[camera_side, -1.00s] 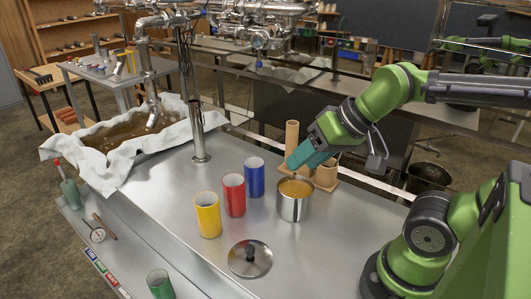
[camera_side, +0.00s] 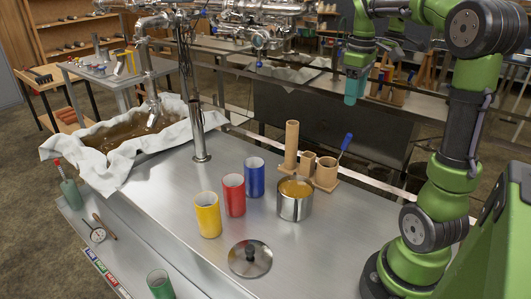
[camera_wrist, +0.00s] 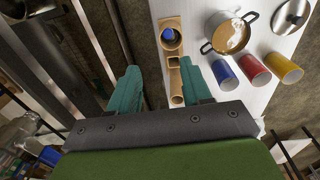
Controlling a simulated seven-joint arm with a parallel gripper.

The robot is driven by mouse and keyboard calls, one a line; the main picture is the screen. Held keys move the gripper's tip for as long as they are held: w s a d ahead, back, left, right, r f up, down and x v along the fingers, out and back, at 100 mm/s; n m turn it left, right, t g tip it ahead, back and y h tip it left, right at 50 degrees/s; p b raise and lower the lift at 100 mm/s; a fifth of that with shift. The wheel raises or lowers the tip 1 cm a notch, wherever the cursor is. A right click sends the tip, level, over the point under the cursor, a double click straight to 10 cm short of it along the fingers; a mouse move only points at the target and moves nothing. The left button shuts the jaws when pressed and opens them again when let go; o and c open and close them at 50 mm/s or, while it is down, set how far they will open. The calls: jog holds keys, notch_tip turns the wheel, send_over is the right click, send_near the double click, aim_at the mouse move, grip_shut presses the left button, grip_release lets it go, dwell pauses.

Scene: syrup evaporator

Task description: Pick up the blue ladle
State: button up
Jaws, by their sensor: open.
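The blue ladle (camera_side: 345,145) stands tilted in the round wooden cup at the right end of a wooden holder (camera_side: 326,174). Its blue handle sticks up above the rim, and its lower part is hidden inside. In the wrist view the blue handle end (camera_wrist: 168,34) shows within the round cup. My gripper (camera_side: 354,88) is raised well above and behind the holder, apart from the ladle. In the wrist view its teal fingers (camera_wrist: 161,72) are spread apart with nothing between them.
A metal pot (camera_side: 294,208) of amber syrup stands in front of the holder. Blue (camera_side: 254,180), red (camera_side: 233,197) and yellow (camera_side: 208,218) cups stand to its left, and a lid (camera_side: 250,260) lies in front. A tall pipe (camera_side: 197,135) rises farther left.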

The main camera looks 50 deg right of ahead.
jog(key=n, duration=0.1)
send_over(345, 147)
jog(key=d, duration=0.1)
notch_tip(345, 147, down, 11)
jog(key=shift+d+r, duration=0.1)
jog(key=shift+d, duration=0.05)
jog(key=shift+w+a+f, duration=0.1)
jog(key=shift+f, duration=1.3)
jog(key=shift+a+f, duration=0.1)
jog(key=shift+f, duration=1.3)
jog(key=c, duration=0.9)
